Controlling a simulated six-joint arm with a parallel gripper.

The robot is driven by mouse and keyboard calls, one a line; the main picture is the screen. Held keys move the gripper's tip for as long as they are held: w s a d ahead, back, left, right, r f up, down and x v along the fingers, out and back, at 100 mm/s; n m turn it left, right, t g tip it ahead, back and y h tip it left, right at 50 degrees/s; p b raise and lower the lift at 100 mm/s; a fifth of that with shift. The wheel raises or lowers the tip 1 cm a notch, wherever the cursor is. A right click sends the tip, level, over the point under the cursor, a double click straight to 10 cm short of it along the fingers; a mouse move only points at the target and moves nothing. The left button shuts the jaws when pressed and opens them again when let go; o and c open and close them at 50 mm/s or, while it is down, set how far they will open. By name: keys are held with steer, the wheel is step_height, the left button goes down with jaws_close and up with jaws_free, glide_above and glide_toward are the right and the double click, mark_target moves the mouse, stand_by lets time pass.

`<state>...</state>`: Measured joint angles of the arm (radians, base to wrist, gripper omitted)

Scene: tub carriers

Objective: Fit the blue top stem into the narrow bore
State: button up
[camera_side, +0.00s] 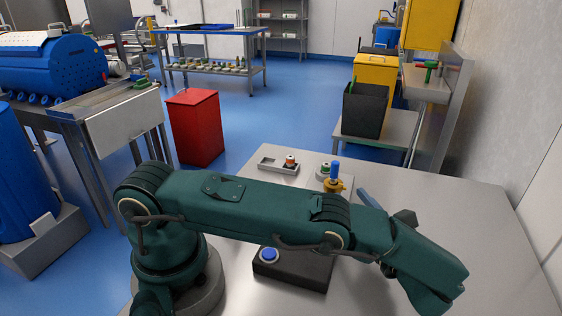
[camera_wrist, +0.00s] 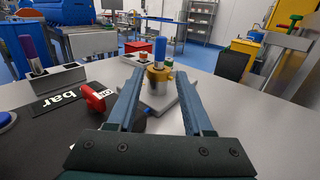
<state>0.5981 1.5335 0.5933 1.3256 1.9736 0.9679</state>
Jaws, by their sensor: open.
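The blue top stem (camera_wrist: 160,50) stands upright in the middle of the wrist view, above a brass collar (camera_wrist: 159,74) with a silvery part below. They stand on a light grey plate (camera_wrist: 175,108). I cannot tell whether the collar belongs to the stem. In the side view the blue top (camera_side: 334,168) shows at the back of the steel table, just beyond my arm. My gripper (camera_wrist: 160,84) is open and empty, its two blue fingers apart, pointing toward the stem with one on each side in the picture. The narrow bore is not identifiable; it may be hidden.
A grey tray (camera_side: 268,163) holds a small red-topped piece (camera_side: 290,160). A purple-topped stem (camera_wrist: 32,52) stands at a grey block (camera_wrist: 62,77) on the left. A black box (camera_side: 300,272) with a blue button stands nearer. The table's right side is clear.

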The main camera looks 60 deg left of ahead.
steer(key=shift+w+r+h, duration=0.1)
steer(key=shift+r+h, duration=0.2)
steer(key=shift+r, duration=0.05)
steer(key=s+a+r+n+g+h, duration=0.25)
steer(key=s+r+n+h, duration=0.25)
steer(key=r+n+h, duration=0.25)
steer(key=s+d+r+n+t+h, duration=0.1)
steer(key=s+d+n+t+h, duration=0.1)
steer(key=s+n+h, duration=0.3)
steer(key=s+d+r+n+t+h, duration=0.1)
steer(key=s+d+n+t+h, duration=0.2)
steer(key=s+n, duration=0.4)
steer(key=shift+s+d+r+t+h, duration=0.2)
steer(key=shift+s+r+t+h, duration=0.2)
steer(key=shift+s+h, duration=0.4)
